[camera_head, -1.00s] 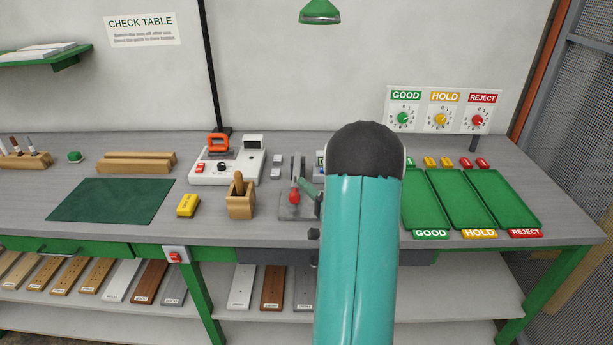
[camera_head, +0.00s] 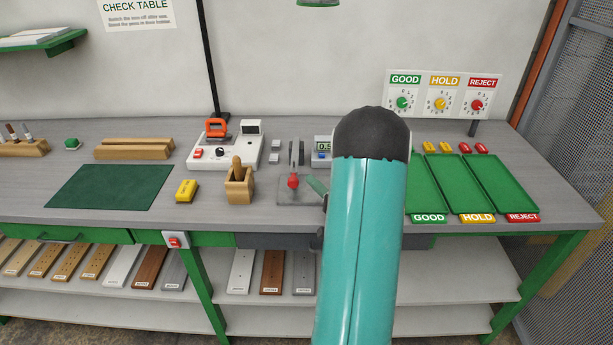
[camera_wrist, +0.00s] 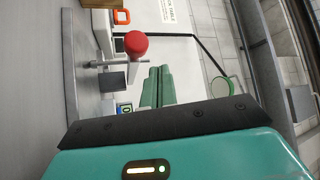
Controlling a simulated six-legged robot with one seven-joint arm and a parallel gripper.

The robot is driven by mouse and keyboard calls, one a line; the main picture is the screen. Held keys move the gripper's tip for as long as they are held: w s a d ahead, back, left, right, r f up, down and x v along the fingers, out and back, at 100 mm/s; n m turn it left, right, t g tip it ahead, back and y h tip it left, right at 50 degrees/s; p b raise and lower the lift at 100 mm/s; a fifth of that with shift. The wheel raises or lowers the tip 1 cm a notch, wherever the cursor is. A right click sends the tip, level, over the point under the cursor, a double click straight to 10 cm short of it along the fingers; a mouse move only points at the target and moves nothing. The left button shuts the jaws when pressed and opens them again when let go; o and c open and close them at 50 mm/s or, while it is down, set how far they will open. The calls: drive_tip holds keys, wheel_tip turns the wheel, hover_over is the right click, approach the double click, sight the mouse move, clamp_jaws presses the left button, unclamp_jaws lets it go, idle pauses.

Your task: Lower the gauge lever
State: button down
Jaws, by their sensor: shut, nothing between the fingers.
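The gauge lever has a red ball knob (camera_head: 293,181) and stands in front of the grey gauge (camera_head: 297,154) on its grey base plate (camera_head: 297,198). In the wrist view the red knob (camera_wrist: 136,44) is on a thin metal rod, up and left of my fingers. My gripper (camera_wrist: 159,69) shows there as two green fingers pressed together, with nothing between them. In the head view a finger of my gripper (camera_head: 317,186) shows just right of the knob, apart from it; my arm hides the rest.
A digital readout (camera_head: 322,147) stands right of the gauge, partly behind my arm. A wooden holder (camera_head: 239,188) and a yellow block (camera_head: 186,190) are to the left. Green trays (camera_head: 475,178) lie to the right. A green mat (camera_head: 110,186) lies far left.

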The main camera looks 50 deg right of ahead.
drive_tip(key=v, duration=1)
